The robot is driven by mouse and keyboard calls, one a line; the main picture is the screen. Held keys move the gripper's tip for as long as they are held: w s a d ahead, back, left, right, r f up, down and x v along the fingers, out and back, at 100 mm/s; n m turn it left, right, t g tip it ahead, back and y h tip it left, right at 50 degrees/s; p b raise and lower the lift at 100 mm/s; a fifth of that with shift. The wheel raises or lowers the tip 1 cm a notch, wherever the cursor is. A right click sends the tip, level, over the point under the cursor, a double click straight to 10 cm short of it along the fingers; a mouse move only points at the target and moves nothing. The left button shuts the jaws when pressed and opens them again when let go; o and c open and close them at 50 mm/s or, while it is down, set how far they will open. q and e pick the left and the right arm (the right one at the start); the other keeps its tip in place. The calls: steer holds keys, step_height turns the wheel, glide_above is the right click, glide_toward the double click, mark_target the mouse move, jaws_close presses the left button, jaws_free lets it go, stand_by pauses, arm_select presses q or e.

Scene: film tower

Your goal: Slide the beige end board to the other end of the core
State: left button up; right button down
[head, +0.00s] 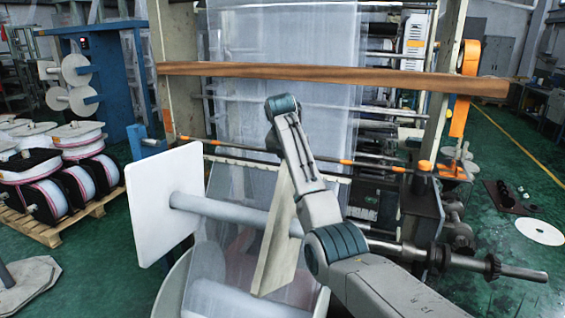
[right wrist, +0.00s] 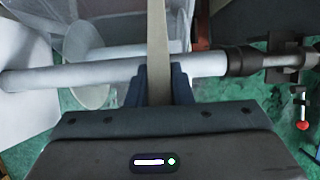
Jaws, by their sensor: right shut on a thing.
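The pale core (head: 238,214) runs across the machine front on a metal shaft, and it also shows in the right wrist view (right wrist: 100,73). A square white end board (head: 160,192) stands at the core's left end. The beige end board (head: 279,245) is around the core further right, partly hidden behind my right arm. My right gripper (right wrist: 160,82) is shut on the beige board's edge (right wrist: 157,38), just beside the core in the right wrist view. Its fingers are hidden in the head view. My left gripper is out of view.
A brown beam (head: 330,76) crosses the frame above. A dark collar (head: 412,252) and bare shaft lie right of the core. Clear film (head: 240,285) hangs below it. Reels on a pallet (head: 55,232) stand at left.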

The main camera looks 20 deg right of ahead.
steer(key=s+d, duration=0.6)
steer(key=d, duration=0.2)
steer(key=shift+s+f, duration=0.3)
steer(key=shift+s, duration=0.1)
steer(key=shift+d, duration=0.1)
stand_by(0.4)
